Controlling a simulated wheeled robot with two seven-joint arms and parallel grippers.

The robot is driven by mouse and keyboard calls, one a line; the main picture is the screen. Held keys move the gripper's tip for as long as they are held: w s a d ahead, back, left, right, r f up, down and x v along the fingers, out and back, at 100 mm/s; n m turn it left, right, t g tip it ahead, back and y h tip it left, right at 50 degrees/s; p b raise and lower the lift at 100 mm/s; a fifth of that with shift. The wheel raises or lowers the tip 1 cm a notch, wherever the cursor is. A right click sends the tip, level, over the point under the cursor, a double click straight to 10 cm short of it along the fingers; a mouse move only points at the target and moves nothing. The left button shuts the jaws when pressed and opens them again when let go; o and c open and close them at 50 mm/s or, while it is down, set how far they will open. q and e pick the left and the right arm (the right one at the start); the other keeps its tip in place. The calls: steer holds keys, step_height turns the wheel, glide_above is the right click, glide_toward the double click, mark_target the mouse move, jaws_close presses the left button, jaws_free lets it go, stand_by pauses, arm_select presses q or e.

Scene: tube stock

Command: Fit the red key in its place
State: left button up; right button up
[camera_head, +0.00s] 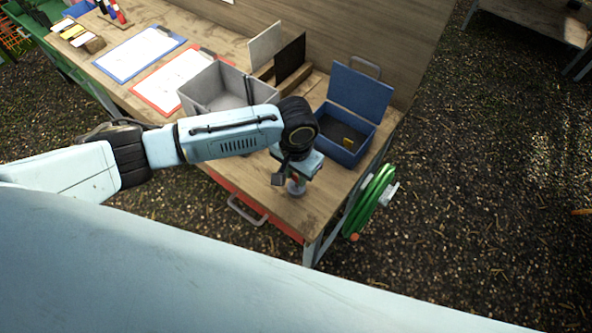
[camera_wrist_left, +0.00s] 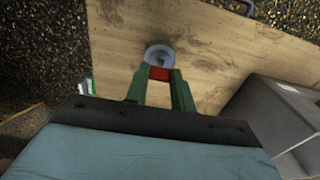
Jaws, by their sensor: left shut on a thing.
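My left gripper (camera_head: 297,179) points down over the near right end of the wooden bench. In the left wrist view its two green fingers (camera_wrist_left: 160,78) are shut on the small red key (camera_wrist_left: 160,74). A round pale grey piece (camera_wrist_left: 159,54) lies just beyond the fingertips, with the red key overlapping its edge in that view. The grey piece also shows under the gripper in the head view (camera_head: 297,190). I cannot tell whether the key touches it. My right gripper is not in view.
A grey bin (camera_head: 204,92) stands left of my left wrist, and an open blue box (camera_head: 345,153) stands to its right. Dark and pale panels (camera_head: 290,60) stand behind. A green hose reel (camera_head: 371,200) hangs at the bench's right end. Bare wood lies around the grey piece.

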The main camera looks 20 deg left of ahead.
arm_select(q)
steer(key=shift+f, duration=0.25)
steer(key=shift+f, duration=0.35)
stand_by(0.3)
steer(key=o, duration=1)
steer(key=shift+o, duration=0.2)
step_height(320, 180, up, 13)
steer(key=shift+r+p, duration=0.2)
steer(key=shift+p, duration=0.15)
